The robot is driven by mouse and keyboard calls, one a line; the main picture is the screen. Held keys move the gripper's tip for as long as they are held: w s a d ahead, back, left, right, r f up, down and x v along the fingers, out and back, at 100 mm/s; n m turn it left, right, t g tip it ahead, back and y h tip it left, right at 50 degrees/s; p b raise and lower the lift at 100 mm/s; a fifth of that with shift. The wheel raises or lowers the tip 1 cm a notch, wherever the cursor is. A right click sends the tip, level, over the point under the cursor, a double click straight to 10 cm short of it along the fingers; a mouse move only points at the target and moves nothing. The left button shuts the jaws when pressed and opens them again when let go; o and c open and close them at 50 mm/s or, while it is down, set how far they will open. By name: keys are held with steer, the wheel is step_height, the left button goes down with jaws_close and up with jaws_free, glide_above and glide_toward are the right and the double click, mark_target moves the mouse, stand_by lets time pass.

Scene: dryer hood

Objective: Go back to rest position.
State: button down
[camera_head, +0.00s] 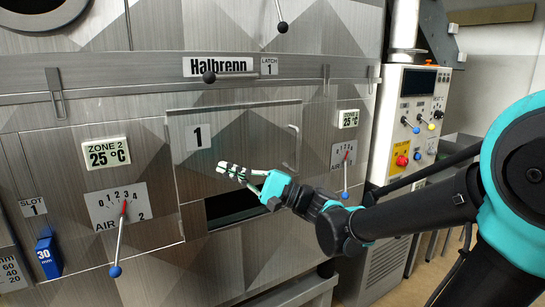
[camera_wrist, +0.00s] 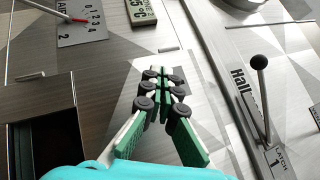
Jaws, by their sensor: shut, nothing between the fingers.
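My gripper (camera_head: 222,168) is shut and empty in front of the dryer hood's panel marked 1 (camera_head: 198,136). In the wrist view its fingertips (camera_wrist: 163,80) are close together with nothing between them. A dark opening (camera_head: 232,204) shows below the panel, and also at the lower left of the wrist view (camera_wrist: 48,145). My arm reaches in from the right of the head view. I cannot tell from these frames whether the fingertips touch the panel.
An air lever with a blue knob (camera_head: 116,270) sticks out at left. A second blue-knobbed lever (camera_head: 345,194) is near my arm. Black-knobbed levers (camera_head: 209,77) jut out above. A white control box (camera_head: 411,120) stands at right. Some floor is clear at lower right.

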steer(key=d+f+n+h, duration=0.1)
steer(key=d+f+h, duration=0.3)
steer(key=f, duration=0.4)
steer(key=s+d+f+n+t+h, duration=0.1)
steer(key=d+f+h, duration=0.2)
steer(key=f, duration=0.6)
steer(key=d+f+n+h, duration=0.2)
steer(key=d+f+h, duration=0.2)
steer(key=f, duration=0.4)
steer(key=s+d+f+h, duration=0.1)
steer(key=d+f+h, duration=0.4)
steer(key=d, duration=0.6)
steer(key=s+d+f+h, duration=0.2)
steer(key=d+f+h, duration=0.3)
steer(key=d, duration=0.6)
steer(key=shift+s+d+f+n+t+h, duration=0.3)
steer(key=shift+f+n, duration=0.1)
steer(key=shift+f, duration=0.4)
steer(key=shift+w, duration=0.1)
